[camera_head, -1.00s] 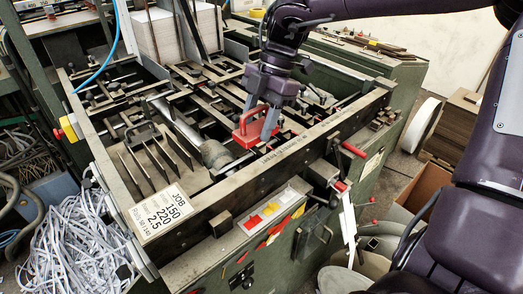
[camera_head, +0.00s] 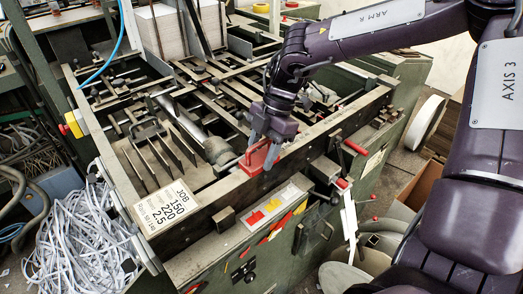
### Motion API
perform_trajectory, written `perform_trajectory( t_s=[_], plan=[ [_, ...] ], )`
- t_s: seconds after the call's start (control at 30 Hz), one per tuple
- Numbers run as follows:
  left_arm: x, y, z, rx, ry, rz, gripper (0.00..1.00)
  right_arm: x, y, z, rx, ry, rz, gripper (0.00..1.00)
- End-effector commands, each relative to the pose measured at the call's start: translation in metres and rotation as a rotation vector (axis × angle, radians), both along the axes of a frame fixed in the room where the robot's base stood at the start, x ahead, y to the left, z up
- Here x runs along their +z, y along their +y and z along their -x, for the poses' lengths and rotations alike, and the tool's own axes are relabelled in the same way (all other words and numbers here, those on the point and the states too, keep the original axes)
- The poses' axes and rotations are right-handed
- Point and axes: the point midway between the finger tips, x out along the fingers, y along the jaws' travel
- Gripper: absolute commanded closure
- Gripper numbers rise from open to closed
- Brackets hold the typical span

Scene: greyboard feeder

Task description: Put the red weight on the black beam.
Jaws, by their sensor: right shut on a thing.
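The red weight (camera_head: 256,162) is a red block with a handle, in the middle of the head view. My right gripper (camera_head: 263,143) points down from above and is shut on its handle. The black beam (camera_head: 222,190) is the long dark bar along the front top edge of the machine. The weight overlaps the beam in the picture. I cannot tell whether its underside touches the beam or hangs just above it. My left gripper is not in view.
A white job card (camera_head: 165,208) lies at the beam's left end. Red-handled levers (camera_head: 354,147) stick out at the machine's front right. Behind the beam are metal bars and a grey cylinder (camera_head: 217,150). Paper strips (camera_head: 75,240) heap at lower left.

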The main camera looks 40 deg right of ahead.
Motion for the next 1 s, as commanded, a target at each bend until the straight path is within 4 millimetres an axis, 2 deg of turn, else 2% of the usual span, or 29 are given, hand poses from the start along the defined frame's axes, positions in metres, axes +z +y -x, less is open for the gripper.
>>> perform_trajectory(
  t_s=[0.03, 0.07, 0.2, 0.57, 0.67, 1.0],
  plan=[
    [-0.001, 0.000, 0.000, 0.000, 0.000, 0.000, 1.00, 0.000, 0.000, -0.001, 0.001, -0.003, -0.001, 1.00],
    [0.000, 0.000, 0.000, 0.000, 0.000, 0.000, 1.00, 0.000, 0.000, 0.000, 0.000, 0.000, 0.000, 0.51],
    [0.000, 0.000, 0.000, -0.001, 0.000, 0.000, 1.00, 0.000, 0.000, 0.000, 0.000, 0.000, 0.000, 0.33],
    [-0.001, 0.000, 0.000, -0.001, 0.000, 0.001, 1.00, 0.004, -0.002, -0.001, -0.001, -0.002, 0.002, 0.33],
    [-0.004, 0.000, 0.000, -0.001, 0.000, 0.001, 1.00, 0.016, -0.007, -0.002, -0.001, -0.005, 0.002, 0.33],
    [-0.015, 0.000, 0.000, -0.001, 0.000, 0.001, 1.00, 0.081, -0.034, -0.004, -0.002, -0.003, 0.005, 0.33]
  ],
)
